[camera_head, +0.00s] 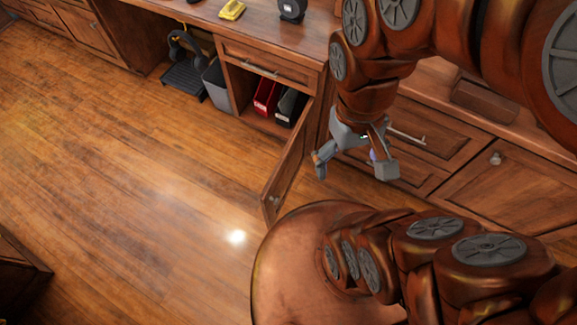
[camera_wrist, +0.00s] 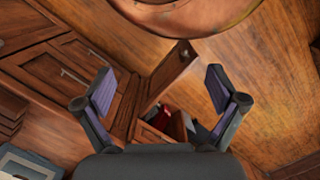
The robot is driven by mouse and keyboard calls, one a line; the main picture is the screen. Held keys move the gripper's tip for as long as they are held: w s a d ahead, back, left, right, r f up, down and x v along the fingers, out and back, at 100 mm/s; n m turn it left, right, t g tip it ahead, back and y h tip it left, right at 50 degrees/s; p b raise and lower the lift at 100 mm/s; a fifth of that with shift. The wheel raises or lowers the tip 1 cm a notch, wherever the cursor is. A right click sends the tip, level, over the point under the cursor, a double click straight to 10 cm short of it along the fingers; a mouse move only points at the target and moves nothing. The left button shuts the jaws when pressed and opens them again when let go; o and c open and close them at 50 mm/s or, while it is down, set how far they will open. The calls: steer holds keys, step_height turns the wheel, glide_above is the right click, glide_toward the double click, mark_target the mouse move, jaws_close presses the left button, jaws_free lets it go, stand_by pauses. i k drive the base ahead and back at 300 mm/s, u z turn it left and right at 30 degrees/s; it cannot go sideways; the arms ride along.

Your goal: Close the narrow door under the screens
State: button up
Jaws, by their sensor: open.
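The narrow wooden door (camera_head: 287,168) stands open under the desk, swung out from the cabinet with its free end toward the floor. In the wrist view the door (camera_wrist: 163,78) shows between the two fingers, beyond them, with a small knob near its far end. Behind it, the open cabinet compartment (camera_head: 262,124) is in view. My gripper (camera_head: 352,170) is open and empty, to the right of the door in the head view; it also shows in the wrist view (camera_wrist: 158,88). I see no contact with the door. No screens are in view.
Red and dark binders (camera_head: 267,97) stand inside the compartment. Closed drawers and doors (camera_head: 510,185) lie to the right. The floor (camera_head: 130,180) left of the door is clear.

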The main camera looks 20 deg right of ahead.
mark_target(272, 198)
steer(key=u, duration=0.5)
steer(key=k, duration=1.15)
steer(key=u, duration=1)
steer(key=i, duration=0.6)
steer(key=z, duration=0.45)
